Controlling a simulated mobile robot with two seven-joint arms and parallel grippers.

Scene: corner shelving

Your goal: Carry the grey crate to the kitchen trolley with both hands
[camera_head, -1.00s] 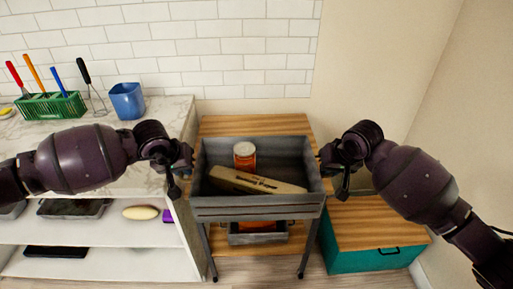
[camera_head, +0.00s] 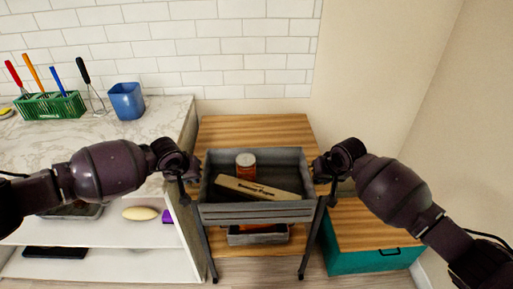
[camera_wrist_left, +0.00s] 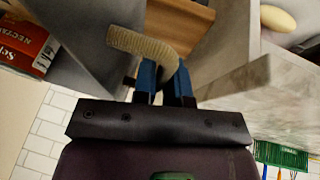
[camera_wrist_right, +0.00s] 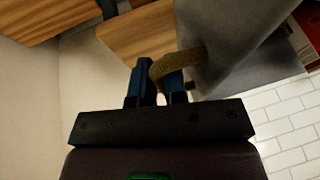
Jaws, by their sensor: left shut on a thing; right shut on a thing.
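The grey crate (camera_head: 254,211) is between my two grippers at the kitchen trolley (camera_head: 255,130), over the front part of its wooden top. Whether its base touches the top is hidden. It holds a jar with an orange body and pale lid (camera_head: 246,166) and a long tan box (camera_head: 256,190). My left gripper (camera_head: 190,178) is shut on the crate's left rope handle, which shows in the left wrist view (camera_wrist_left: 145,45). My right gripper (camera_head: 320,176) is shut on the right rope handle, seen in the right wrist view (camera_wrist_right: 180,62).
A marble counter (camera_head: 150,135) stands close on the left, with a blue cup (camera_head: 127,101) and a green rack of utensils (camera_head: 48,107). A teal chest with a wooden lid (camera_head: 375,225) is at the right. Another grey crate (camera_head: 257,236) sits on the trolley's lower shelf.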

